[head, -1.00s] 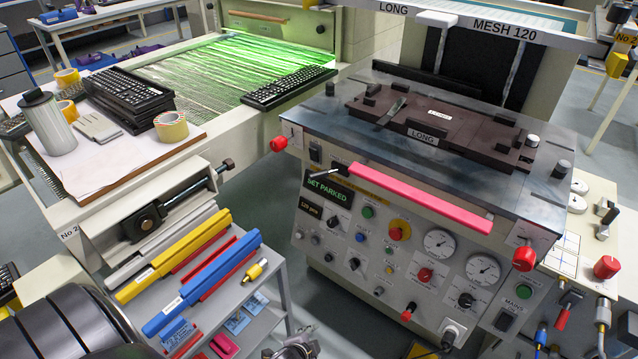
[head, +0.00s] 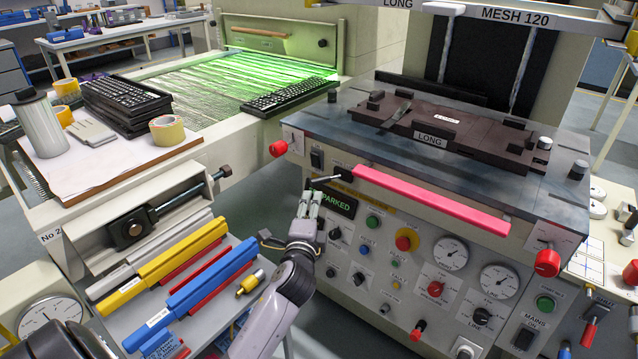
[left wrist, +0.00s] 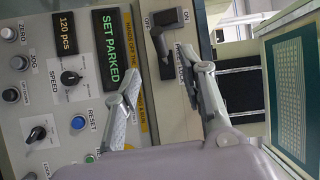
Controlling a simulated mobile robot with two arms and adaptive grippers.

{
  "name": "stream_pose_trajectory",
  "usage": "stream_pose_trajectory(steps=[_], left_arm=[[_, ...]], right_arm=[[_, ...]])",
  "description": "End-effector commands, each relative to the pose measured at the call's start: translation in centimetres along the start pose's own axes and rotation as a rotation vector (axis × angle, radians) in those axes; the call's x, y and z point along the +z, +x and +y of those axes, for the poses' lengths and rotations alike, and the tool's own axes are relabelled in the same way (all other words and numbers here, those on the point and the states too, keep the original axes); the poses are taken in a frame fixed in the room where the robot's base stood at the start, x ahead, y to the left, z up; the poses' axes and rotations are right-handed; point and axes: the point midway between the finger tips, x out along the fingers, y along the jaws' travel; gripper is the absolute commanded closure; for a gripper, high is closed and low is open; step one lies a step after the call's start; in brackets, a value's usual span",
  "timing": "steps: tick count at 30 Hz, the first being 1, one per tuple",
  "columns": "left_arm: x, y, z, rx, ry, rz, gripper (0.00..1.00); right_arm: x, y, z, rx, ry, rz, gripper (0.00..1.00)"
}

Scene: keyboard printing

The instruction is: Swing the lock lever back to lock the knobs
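The lock lever (head: 324,178) is a thin metal rod on the front of the press. It points left from a black pivot at the left end of the pink bar. Red knobs stand at the press's left (head: 278,148) and right (head: 547,262) ends. My left gripper (head: 312,194) is just below the lever, in front of the green-lettered display, its fingers apart and empty. My right gripper is out of view.
The pink bar (head: 430,200) runs along the press front close to my gripper. An off/on switch (left wrist: 163,35) sits near the fingers. Dials and buttons fill the panel below. A shelf with yellow and blue bars (head: 205,285) stands at left.

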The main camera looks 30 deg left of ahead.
Motion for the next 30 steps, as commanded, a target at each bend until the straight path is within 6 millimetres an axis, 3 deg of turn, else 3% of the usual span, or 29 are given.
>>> stream_pose_trajectory(steps=[9, 15, 21, 30], left_arm=[[0.1, 7.2, 0.0, -0.002, -0.001, -0.001, 0.62], [0.1, 10.5, 0.1, 0.000, -0.001, -0.001, 0.62], [0.0, 12.2, 0.1, 0.001, -0.002, 0.000, 0.62], [0.0, 12.6, 0.1, 0.001, -0.001, 0.000, 0.62]], right_arm=[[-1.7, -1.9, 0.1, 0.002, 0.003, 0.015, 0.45], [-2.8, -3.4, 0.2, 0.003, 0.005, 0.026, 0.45], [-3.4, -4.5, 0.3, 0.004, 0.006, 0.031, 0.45], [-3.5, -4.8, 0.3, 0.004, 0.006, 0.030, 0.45]])
